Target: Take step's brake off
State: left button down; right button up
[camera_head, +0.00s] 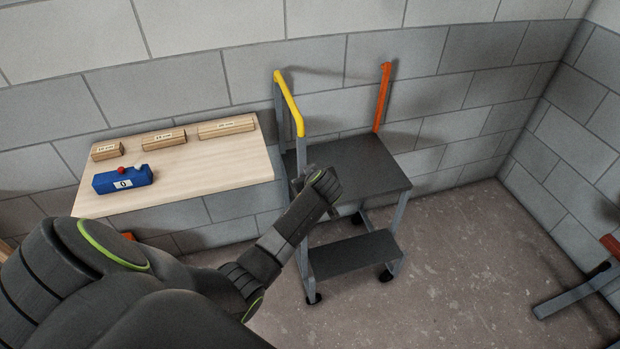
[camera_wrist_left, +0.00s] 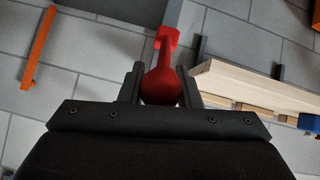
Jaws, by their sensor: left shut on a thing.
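The step (camera_head: 358,165) stands against the block wall, with a dark top platform, a lower tread (camera_head: 352,254) and black castors on the floor. It has a yellow handrail (camera_head: 290,103) at left and an orange one (camera_head: 383,97) at right. My left gripper (camera_head: 304,180) is at the step's left front post, just below the yellow rail. In the left wrist view my left gripper (camera_wrist_left: 161,88) is shut on a red brake lever (camera_wrist_left: 163,80), whose red collar (camera_wrist_left: 167,38) sits on a grey post. The lever is hidden in the head view. My right gripper is not in view.
A wooden wall shelf (camera_head: 215,175) left of the step holds labelled wooden blocks (camera_head: 227,126) and a blue box (camera_head: 122,180) with red and white knobs. Another grey frame (camera_head: 572,291) stands at the far right.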

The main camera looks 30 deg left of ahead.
pick_arm(q)
jog(key=c, duration=1.4)
grip_release()
jog(key=shift+w+a+r, duration=0.1)
jog(key=shift+r, duration=0.05)
jog(key=o, duration=0.3)
jog(key=shift+w+a+f, duration=0.1)
jog(key=shift+f, duration=0.15)
jog(key=shift+s+d+r, duration=0.35)
jog(key=shift+d, duration=0.1)
jog(key=b+v, duration=0.2)
jog(key=v, duration=1.4)
jog(key=shift+r, duration=0.1)
